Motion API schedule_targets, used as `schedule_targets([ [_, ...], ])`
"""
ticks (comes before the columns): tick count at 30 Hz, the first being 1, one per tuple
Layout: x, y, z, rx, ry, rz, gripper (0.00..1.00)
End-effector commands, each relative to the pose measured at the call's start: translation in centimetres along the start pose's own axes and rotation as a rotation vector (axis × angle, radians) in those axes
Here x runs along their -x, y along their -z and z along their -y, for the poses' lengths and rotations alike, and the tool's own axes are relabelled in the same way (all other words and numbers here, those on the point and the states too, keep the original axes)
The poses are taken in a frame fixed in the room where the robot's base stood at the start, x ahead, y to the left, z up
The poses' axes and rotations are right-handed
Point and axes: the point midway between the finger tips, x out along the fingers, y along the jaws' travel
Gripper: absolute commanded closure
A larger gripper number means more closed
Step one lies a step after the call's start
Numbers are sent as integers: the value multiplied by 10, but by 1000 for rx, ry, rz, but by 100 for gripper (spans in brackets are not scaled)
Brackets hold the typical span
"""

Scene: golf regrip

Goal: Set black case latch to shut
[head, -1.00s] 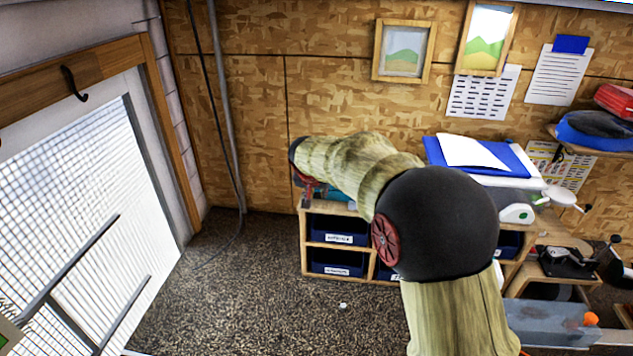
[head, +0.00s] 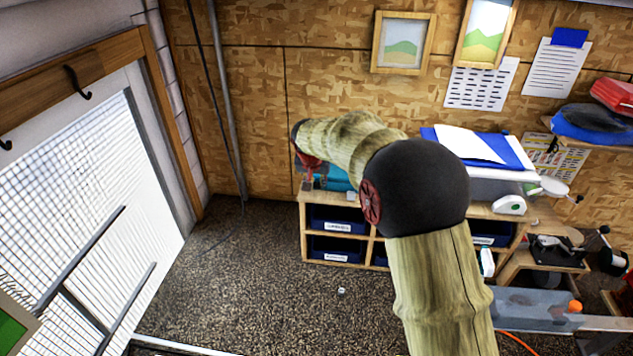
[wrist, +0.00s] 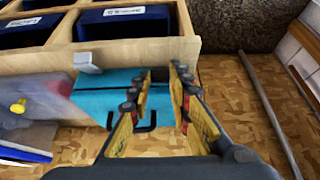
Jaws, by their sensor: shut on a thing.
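A teal case (head: 336,178) sits at the left end of the top of the wooden shelf unit, partly hidden by my arm. The wrist view, which looks upside down, shows the case (wrist: 100,98) closer, with a dark U-shaped bar (wrist: 146,127) at its side. I cannot tell whether this bar is the latch or a handle. My gripper (wrist: 163,76) has its fingers apart, one on each side of the case's right part in the wrist view, with teal showing between them. In the head view my gripper (head: 308,170) is small beside the case. The latch's state is not clear.
The shelf unit (head: 371,250) holds dark blue labelled bins. A small grey block (head: 352,196) is at its top front edge. A blue folder with paper (head: 470,146) lies farther right. A grey conduit (head: 222,100) runs up the wooden wall. The floor in front is mostly clear.

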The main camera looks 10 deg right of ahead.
Motion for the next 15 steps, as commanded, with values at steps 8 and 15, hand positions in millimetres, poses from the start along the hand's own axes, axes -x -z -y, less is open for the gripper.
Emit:
schedule_targets([
  [8, 0, 0, 0, 0, 0, -1, 66],
  [15, 0, 0, 0, 0, 0, 0, 62],
])
